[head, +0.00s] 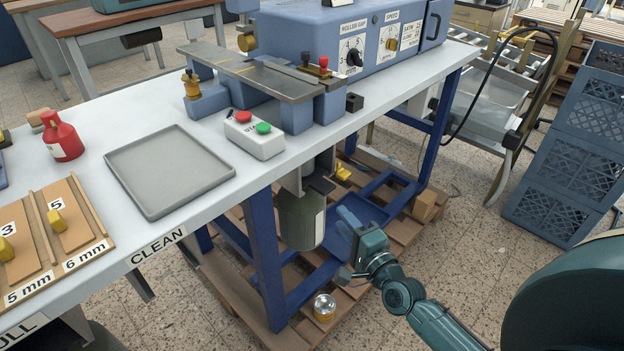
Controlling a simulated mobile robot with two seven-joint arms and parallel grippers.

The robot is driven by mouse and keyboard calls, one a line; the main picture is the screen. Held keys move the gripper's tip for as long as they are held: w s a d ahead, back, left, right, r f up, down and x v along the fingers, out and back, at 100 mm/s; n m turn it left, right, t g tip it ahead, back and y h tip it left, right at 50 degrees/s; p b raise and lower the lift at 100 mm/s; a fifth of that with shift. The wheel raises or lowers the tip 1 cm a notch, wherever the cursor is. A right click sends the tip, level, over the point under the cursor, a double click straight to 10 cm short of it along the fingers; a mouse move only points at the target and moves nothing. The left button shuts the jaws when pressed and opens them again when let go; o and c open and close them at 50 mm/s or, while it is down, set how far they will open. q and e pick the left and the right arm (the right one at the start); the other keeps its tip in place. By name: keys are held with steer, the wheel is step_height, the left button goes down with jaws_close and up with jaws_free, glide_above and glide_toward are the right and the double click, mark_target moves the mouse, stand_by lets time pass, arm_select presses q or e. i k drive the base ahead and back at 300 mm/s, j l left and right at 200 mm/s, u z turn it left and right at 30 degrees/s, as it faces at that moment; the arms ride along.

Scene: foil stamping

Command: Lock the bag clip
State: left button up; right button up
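An olive-green bag or canister (302,220) hangs beneath the machine table, under a grey outlet with a dark collar (320,186). A small yellow lever-like piece (343,172) shows just right of the collar. It may be the bag clip; its state is too small to tell. My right gripper (347,248) is to the right of and below the bag, apart from the yellow piece. Its fingers are spread, one above the other, with nothing visible between them. My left gripper is not in view.
The white table (210,205) holds a blue machine (345,35), a button box (254,135), a grey tray (170,170) and a red bottle (62,137). A blue table leg (266,255) stands left of the bag. A jar (324,307) sits on the pallet below. Blue crates (570,150) stand right.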

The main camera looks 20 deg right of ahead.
mark_target(342, 174)
steer(key=k+l, duration=0.1)
steer(key=k, duration=0.9)
